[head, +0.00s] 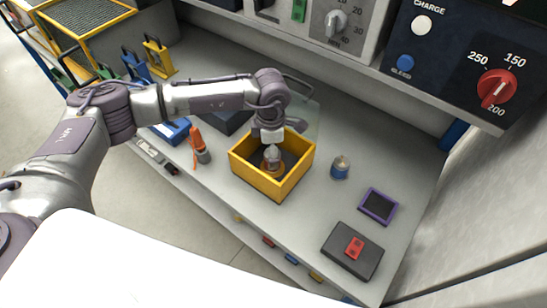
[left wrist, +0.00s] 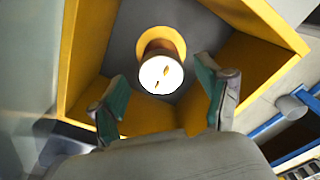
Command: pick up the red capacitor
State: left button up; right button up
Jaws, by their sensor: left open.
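A capacitor with a reddish-brown body stands upright inside a yellow box (head: 284,188) on the grey bench. In the left wrist view the capacitor (left wrist: 161,72) shows a white top with two small terminals, and a yellow ring around its far end. The box's yellow wall (left wrist: 268,22) also shows there. My left gripper (head: 271,153) points down into the box above the capacitor. In the wrist view its two green-padded fingers (left wrist: 164,103) are apart, one to each side below the capacitor's top, with nothing between them. My right gripper is not in view.
A blue capacitor-like cylinder (head: 340,168) stands right of the box. An orange-and-grey item (head: 199,146) stands left of it. A purple-framed panel (head: 378,206) and a dark block with a red piece (head: 355,247) lie at the right. The charging panel (head: 460,60) overhangs the back.

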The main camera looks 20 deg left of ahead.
pick_arm(q)
jog(key=shift+d+f+p, duration=0.15)
jog(key=shift+f+p, duration=0.4)
jog(key=shift+f, duration=1.55)
jog(key=c, duration=1.4)
jog(key=shift+r, duration=0.15)
